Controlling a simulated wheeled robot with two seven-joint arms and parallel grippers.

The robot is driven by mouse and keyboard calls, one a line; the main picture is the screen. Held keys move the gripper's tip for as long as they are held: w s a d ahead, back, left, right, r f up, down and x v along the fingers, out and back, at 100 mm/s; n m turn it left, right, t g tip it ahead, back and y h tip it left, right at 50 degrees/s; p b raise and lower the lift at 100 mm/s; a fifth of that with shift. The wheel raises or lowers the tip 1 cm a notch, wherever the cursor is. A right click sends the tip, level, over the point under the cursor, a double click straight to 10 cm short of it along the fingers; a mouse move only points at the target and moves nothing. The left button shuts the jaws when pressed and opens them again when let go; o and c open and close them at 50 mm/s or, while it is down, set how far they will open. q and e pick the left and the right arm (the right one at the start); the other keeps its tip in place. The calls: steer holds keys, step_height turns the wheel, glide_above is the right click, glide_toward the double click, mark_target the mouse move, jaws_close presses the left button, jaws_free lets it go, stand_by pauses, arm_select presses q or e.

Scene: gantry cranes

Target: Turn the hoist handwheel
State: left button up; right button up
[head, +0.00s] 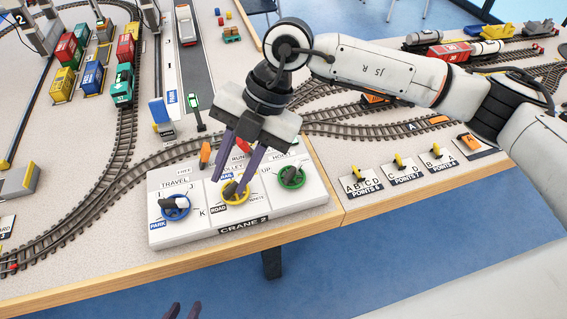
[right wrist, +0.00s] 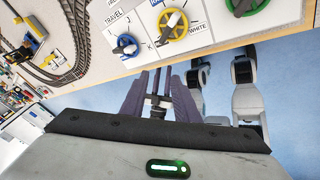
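The Crane 2 panel (head: 285,222) at the table's front edge carries three handwheels. The green handwheel (head: 292,177), at the right under a partly hidden label starting "HO", has a dark handle; it also shows at the top of the right wrist view (right wrist: 246,4). My right gripper (head: 231,181) is open and empty, its purple fingers over the panel near the yellow handwheel (head: 236,198), left of the green one. Contact cannot be told. My left gripper (head: 183,311) shows only its fingertips at the bottom edge, apart and empty.
The blue handwheel (head: 175,208) is at the panel's left. An orange lever (head: 205,154) stands at its back edge. Several yellow points levers (head: 398,161) are to the right. Tracks with model trains (head: 122,84) lie behind. Blue floor is open in front.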

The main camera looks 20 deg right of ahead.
mark_target(292, 168)
steer(key=w+d+m+t+h, duration=0.1)
steer(key=w+d+m+h, duration=0.3)
steer(key=d, duration=0.9)
steer(key=shift+n+h, duration=0.6)
steer(key=shift+h, duration=0.1)
steer(key=f, duration=0.3)
steer(key=w+f+p, duration=0.1)
steer(key=f, duration=0.5)
steer(key=shift+w+a+f, duration=0.15)
steer(key=shift+c, duration=0.4)
jaws_close()
